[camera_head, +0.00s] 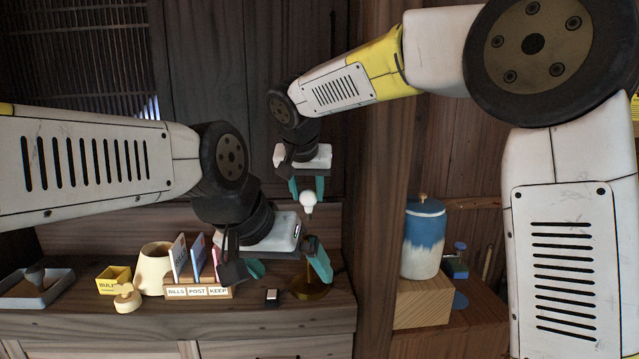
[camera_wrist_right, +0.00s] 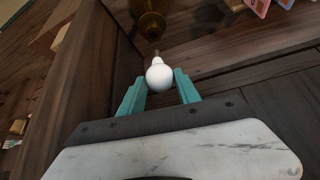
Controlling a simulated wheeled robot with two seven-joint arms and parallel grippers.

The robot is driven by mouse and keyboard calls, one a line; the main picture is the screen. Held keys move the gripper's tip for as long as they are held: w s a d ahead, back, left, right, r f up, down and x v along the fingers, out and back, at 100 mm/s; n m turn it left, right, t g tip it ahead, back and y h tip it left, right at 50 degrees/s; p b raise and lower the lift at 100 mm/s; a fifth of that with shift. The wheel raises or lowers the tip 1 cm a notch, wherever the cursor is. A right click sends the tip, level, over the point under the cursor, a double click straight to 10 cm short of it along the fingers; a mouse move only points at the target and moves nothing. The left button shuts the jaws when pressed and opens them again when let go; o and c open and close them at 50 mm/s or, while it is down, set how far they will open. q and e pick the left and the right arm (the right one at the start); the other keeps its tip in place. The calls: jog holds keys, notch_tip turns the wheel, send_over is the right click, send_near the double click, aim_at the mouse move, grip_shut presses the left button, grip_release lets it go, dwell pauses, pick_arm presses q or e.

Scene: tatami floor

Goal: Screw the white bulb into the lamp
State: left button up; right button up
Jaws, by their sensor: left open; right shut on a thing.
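The white bulb (camera_head: 308,200) is held in my right gripper (camera_head: 308,190), cap pointing down. In the right wrist view the bulb (camera_wrist_right: 159,76) sits between the teal fingertips (camera_wrist_right: 160,84). The brass lamp (camera_head: 312,293) stands on the wooden counter below the bulb, with a clear gap between them. Part of the lamp (camera_wrist_right: 150,24) also shows at the top of the right wrist view. My left gripper (camera_head: 287,265) is open low over the counter, one finger close to the lamp's stem. The arm and finger hide much of the stem and socket.
A letter rack (camera_head: 198,292) with cards, a cream shade-like piece (camera_head: 154,270), a yellow box (camera_head: 113,279) and a grey tray (camera_head: 38,290) stand left. A small dark block (camera_head: 271,296) lies near the lamp. A wooden post (camera_head: 378,200) and a blue-white jar (camera_head: 423,240) are right.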

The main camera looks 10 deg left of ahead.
aim_at(309, 220)
jog(key=shift+f, duration=1.8)
jog(key=shift+f, duration=1.3)
dwell(1.1)
jog(key=o, duration=1.1)
jog(key=shift+c, duration=0.2)
jog(key=shift+s, duration=0.1)
jog(key=v, duration=0.7)
jog(key=shift+r, duration=0.35)
